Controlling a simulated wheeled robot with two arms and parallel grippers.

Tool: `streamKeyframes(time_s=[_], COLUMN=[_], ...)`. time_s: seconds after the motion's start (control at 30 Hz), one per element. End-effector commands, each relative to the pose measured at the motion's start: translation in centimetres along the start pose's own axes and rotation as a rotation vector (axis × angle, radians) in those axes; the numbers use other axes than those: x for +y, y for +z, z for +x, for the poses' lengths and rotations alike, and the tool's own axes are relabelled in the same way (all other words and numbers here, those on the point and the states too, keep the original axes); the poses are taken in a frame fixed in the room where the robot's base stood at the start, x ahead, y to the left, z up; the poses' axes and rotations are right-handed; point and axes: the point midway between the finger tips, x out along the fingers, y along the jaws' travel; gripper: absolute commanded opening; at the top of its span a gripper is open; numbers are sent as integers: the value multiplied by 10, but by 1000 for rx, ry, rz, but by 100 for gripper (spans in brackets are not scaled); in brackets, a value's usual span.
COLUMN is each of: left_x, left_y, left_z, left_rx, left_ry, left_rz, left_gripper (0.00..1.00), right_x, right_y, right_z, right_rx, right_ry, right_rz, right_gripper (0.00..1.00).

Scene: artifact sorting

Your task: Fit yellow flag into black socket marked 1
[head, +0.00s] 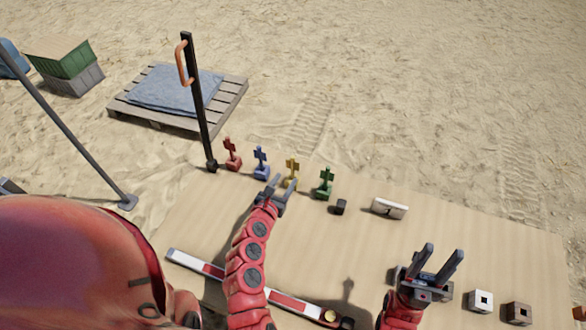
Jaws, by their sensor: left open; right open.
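The yellow flag (292,168) stands upright at the far edge of the table, between the blue flag (261,160) and the green flag (325,181). My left gripper (281,184) is open, its fingertips just in front of the yellow flag's base, which they partly hide. I cannot tell whether they touch it. A small black block (339,207) sits right of the green flag; it may be the black socket, but no number is readable. My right gripper (440,260) is open and empty over the table's front right.
A red flag (232,154) stands left of the blue one, beside a black post (197,100). A pale block (389,208) lies right of the black block. White (481,301) and brown (519,313) holed blocks sit front right. A long level-like bar (197,264) lies in front.

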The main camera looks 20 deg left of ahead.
Motion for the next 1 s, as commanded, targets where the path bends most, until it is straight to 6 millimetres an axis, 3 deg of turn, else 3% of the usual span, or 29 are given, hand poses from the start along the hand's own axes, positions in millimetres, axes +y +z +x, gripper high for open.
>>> streamKeyframes(time_s=[0.2,0.47,0.8,1.0], left_x=[0,0,-1,0], left_y=[2,1,0,1], left_z=[39,56,99,104], left_rx=[-5,-2,-1,-2], left_ry=[-1,-1,0,1], left_rz=[3,3,1,0], left_gripper=[50,50,50,50], right_x=[0,0,0,0], right_y=[0,0,1,1], right_z=[-1,-2,-8,-8], right_rx=[0,0,0,0], right_ry=[0,0,0,0], right_rz=[0,0,0,0], right_gripper=[45,45,45,45])
